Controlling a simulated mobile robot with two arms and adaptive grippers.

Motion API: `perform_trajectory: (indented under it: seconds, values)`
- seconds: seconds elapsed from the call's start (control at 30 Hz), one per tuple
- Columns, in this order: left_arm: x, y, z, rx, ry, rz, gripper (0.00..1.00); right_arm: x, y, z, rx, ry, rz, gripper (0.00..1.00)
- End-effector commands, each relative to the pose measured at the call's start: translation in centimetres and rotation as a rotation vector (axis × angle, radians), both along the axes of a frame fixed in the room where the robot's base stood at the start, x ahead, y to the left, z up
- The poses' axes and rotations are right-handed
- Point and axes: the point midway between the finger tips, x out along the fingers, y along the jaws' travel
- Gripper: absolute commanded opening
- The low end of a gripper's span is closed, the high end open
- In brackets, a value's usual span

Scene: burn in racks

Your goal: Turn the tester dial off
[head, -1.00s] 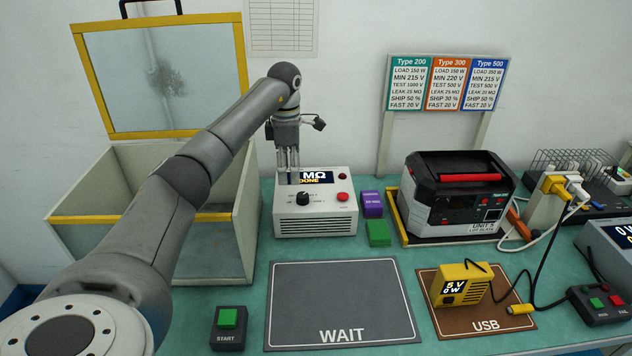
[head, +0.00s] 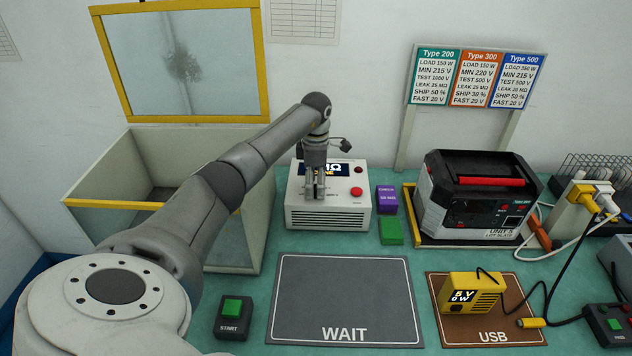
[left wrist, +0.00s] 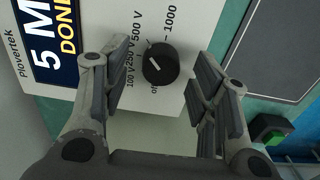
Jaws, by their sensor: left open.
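The tester (head: 330,215) is a white box on the bench with a dark display (head: 342,170) and a red button (head: 356,191). Its black dial (left wrist: 161,63) has a white mark and is ringed by labels for off and several voltages. I cannot tell for sure which label the mark meets. My left gripper (head: 315,196) is at the tester's front and hides the dial in the head view. In the left wrist view, its open fingers (left wrist: 148,68) stand on either side of the dial, with gaps. My right gripper is not in view.
A glass-lidded bin (head: 100,203) stands open at left. A purple block (head: 387,199) and a green block (head: 391,231) sit right of the tester, beside the black-and-white unit (head: 475,200). The WAIT mat (head: 345,295) in front is empty.

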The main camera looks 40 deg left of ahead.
Motion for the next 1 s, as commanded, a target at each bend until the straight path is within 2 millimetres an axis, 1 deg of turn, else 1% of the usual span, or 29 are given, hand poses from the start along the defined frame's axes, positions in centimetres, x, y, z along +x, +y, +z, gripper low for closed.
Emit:
perform_trajectory:
  seconds: [0.03,0.13,0.37,0.57,0.73,0.77,1.0]
  values:
    - [0.0,0.0,-0.3,-0.001,0.001,0.001,0.54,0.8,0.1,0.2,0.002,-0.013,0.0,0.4]
    - [0.0,0.0,-0.7,0.0,0.0,0.0,0.54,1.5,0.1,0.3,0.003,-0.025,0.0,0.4]
    - [0.0,0.0,-0.7,0.0,0.0,-0.001,0.54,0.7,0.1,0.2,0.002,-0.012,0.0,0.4]
    - [0.0,0.0,-0.7,0.0,0.0,-0.001,0.3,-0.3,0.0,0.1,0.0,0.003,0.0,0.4]
    - [0.0,0.0,-0.7,0.0,0.0,0.0,0.08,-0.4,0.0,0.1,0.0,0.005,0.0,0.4]
    - [0.0,0.0,-0.7,0.0,0.0,0.0,0.07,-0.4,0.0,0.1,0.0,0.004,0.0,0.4]
    - [0.0,0.0,-0.7,0.001,0.001,0.026,0.07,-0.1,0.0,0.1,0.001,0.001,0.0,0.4]
